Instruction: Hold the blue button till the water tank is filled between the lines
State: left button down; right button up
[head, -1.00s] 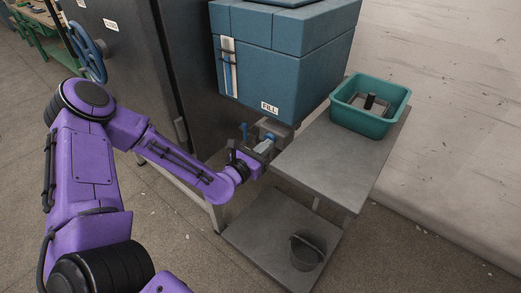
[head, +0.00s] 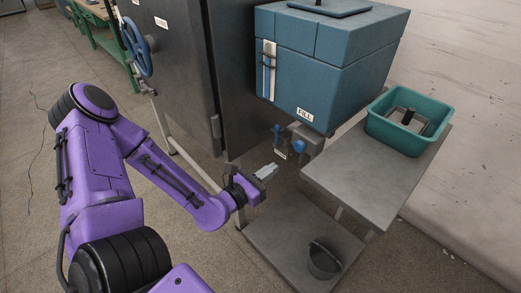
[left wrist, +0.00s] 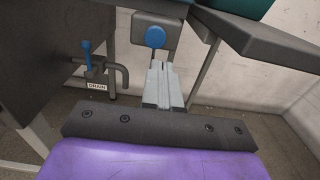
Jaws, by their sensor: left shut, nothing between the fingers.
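The blue button (head: 299,146) sits on a grey box under the blue water tank (head: 320,75), below the FILL label (head: 305,114). It also shows in the left wrist view (left wrist: 155,37), straight ahead of the fingertips. My left gripper (head: 267,171) is shut and empty, in front of the button and lower left of it in the head view, with a visible gap. Its closed fingers also show in the left wrist view (left wrist: 161,85). The tank's upright level gauge (head: 267,70) has dark line marks; the exact water level is too small to tell. My right gripper is out of view.
A blue-handled drain valve (head: 277,132) is left of the button, with a DRAIN label in the left wrist view (left wrist: 97,85). A metal table (head: 360,175) with a teal bin (head: 376,126) stands right. A bucket (head: 324,262) sits on the lower shelf. A dark cabinet (head: 185,60) stands left.

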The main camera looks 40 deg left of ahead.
pick_arm(q)
jog(key=s, duration=0.2)
jog(key=shift+s+a, duration=0.1)
jog(key=shift+s, duration=0.25)
